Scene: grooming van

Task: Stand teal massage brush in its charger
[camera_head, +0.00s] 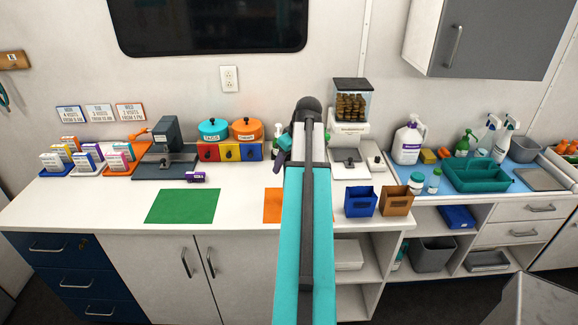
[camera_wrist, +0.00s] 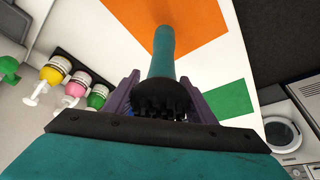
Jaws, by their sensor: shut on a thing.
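The teal massage brush (camera_wrist: 162,52) has a teal handle and a black bristled head. In the wrist view, my gripper (camera_wrist: 162,92) has its purple fingers on either side of the head and is shut on the brush. The handle points away from the wrist, across the orange mat. I cannot pick out the charger for certain. A small white unit (camera_head: 377,163) stands beside the treat dispenser (camera_head: 350,130).
The orange mat (camera_head: 271,206) is partly hidden by my arm. A green mat (camera_head: 183,206) lies to its left. Behind are coloured bins (camera_head: 229,152) and a dark grey device (camera_head: 167,150). Blue (camera_head: 361,202) and brown (camera_head: 397,201) boxes stand at the front right.

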